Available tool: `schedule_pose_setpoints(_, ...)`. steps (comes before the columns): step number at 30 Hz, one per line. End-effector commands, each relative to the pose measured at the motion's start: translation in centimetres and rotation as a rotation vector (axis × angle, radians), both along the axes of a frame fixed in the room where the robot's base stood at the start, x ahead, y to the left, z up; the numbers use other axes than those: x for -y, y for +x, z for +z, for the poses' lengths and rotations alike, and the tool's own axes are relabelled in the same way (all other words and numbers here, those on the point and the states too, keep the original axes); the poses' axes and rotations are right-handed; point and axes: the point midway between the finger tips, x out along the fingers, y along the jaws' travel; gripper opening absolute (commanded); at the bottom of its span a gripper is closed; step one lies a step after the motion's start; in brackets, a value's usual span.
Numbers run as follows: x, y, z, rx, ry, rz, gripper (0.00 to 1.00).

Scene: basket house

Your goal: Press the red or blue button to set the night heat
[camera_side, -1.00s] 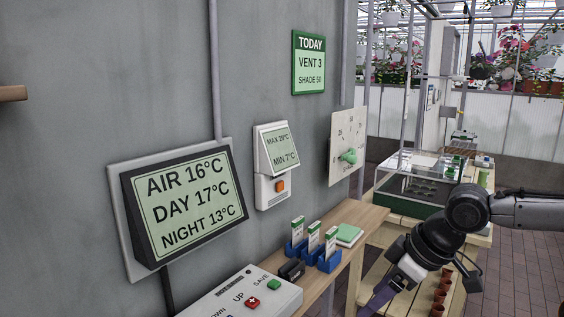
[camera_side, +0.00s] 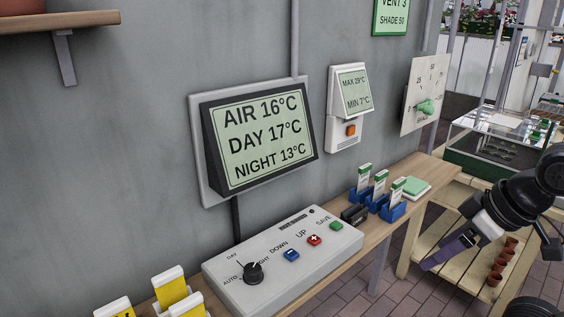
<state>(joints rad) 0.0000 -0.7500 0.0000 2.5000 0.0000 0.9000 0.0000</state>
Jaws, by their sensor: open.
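A white control box (camera_side: 310,275) lies on the wooden shelf. It has a blue button (camera_side: 291,254) at DOWN, a red button (camera_side: 314,240) with a plus at UP, and a green button (camera_side: 336,226) at SAVE. A black knob (camera_side: 253,273) sits among AUTO, DAY and NIGHT labels; its exact setting is hard to tell. The wall display (camera_side: 262,138) reads AIR 16°C, DAY 17°C, NIGHT 13°C. My gripper (camera_side: 447,252) is open at the right, apart from the box and buttons; its fingers are small and partly unclear.
Blue holders with seed packets (camera_side: 378,192) and a green pad (camera_side: 406,188) stand right of the box. Yellow packets (camera_side: 172,288) stand left of it. A max/min unit (camera_side: 347,107) and a dial (camera_side: 425,98) hang on the wall. Small pots (camera_side: 502,262) stand on a slatted bench.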

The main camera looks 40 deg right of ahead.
Motion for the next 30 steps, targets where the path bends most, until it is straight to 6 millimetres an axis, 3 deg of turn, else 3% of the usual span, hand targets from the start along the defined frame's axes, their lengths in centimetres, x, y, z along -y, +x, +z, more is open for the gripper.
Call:
schedule_pose_setpoints(16,0.00,0.00,0.00,0.000,0.000,0.000,0.72)
schedule_pose_setpoints(28,0.00,0.00,0.00,0.000,0.000,0.000,0.00)
schedule_pose_setpoints(30,0.00,0.00,0.00,0.000,0.000,0.000,0.00)
